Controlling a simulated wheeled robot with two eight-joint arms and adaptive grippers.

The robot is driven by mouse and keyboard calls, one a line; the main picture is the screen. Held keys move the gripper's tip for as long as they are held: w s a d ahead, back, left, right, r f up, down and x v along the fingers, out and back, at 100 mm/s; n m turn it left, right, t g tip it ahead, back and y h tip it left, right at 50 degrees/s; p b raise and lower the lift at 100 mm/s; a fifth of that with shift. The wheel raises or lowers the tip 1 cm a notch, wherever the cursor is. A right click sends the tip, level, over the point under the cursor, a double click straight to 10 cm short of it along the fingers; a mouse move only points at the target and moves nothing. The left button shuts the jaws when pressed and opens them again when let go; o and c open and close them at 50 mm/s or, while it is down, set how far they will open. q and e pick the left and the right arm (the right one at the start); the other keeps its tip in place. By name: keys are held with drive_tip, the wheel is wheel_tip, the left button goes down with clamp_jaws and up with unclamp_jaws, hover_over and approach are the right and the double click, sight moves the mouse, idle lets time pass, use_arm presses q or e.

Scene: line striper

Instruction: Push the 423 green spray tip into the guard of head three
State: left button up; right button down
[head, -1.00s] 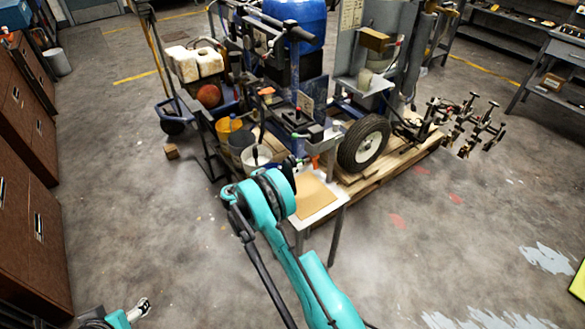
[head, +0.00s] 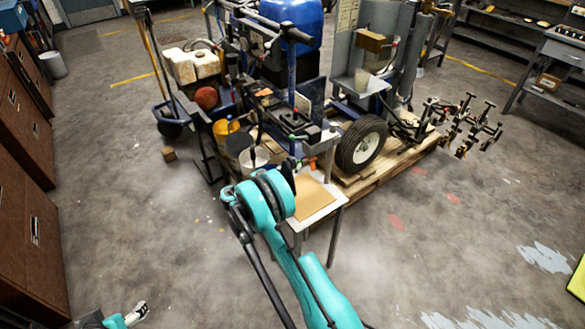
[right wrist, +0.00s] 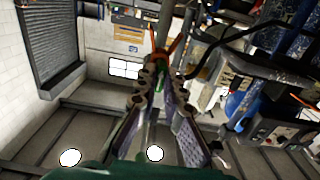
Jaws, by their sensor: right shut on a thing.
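My right gripper (head: 292,170) reaches the front of the line striper (head: 272,100), and its arm hides most of the fingers in the head view. In the right wrist view its fingertips (right wrist: 161,76) are closed together on a small green piece, the green spray tip (right wrist: 160,87). An orange guard (right wrist: 163,47) stands just beyond the fingertips; I cannot tell whether the tip touches it or sits in it. An orange guard also shows beside the gripper in the head view (head: 312,163). My left gripper (head: 138,313) is low at the left, far from the machine; its jaws are too small to read.
A small table (head: 322,212) with a tan sheet (head: 309,198) stands below my right gripper. A wheel (head: 361,144) and a wooden pallet (head: 385,168) lie to its right. Buckets (head: 253,160) stand to its left. Brown cabinets (head: 20,215) line the left side; the floor in front is clear.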

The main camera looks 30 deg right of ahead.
drive_tip(key=shift+w+d, duration=0.1)
drive_tip(key=shift+d, duration=1)
drive_tip(key=c, duration=1.3)
unclamp_jaws()
drive_tip(key=shift+d, duration=0.1)
drive_tip(key=shift+o, duration=0.2)
drive_tip(key=a, duration=0.7)
drive_tip(key=shift+s, duration=0.25)
